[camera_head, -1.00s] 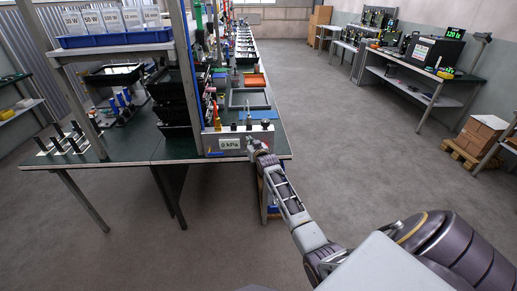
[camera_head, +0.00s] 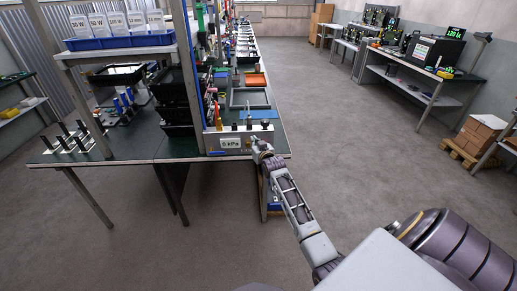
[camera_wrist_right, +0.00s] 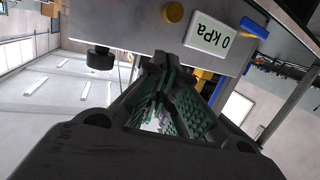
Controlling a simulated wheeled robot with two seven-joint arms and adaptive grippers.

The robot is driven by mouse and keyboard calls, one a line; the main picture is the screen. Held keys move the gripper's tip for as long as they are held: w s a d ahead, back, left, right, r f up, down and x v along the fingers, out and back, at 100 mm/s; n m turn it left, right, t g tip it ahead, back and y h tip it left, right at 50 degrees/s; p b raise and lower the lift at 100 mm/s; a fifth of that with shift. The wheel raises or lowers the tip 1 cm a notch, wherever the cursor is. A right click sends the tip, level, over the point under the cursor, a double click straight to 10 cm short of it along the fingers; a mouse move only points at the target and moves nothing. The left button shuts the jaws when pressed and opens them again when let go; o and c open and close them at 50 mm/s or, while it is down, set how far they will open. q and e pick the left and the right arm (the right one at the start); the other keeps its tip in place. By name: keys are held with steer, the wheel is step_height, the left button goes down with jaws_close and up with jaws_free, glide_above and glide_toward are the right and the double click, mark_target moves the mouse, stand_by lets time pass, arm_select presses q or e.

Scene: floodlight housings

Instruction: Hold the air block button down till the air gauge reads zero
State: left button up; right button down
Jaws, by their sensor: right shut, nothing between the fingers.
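The air block (camera_head: 213,147) is a light grey box at the near end of the long bench. It also fills the top of the right wrist view (camera_wrist_right: 130,18). My right gripper (camera_head: 257,145) is shut and empty at the right part of the block's front. In the right wrist view its fingertips (camera_wrist_right: 160,62) are close to the block; contact cannot be told. No button shows clearly; the fingers may hide it. My left gripper is out of view.
In the right wrist view a yellow round part (camera_wrist_right: 173,12) and a black knob (camera_wrist_right: 100,59) are on the block. A grey tray (camera_head: 250,98) and an orange bin (camera_head: 255,79) lie behind it.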

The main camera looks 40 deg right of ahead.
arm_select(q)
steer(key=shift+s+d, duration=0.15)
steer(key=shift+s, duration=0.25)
arm_select(e)
steer(key=v, duration=0.5)
steer(key=shift+s, duration=0.15)
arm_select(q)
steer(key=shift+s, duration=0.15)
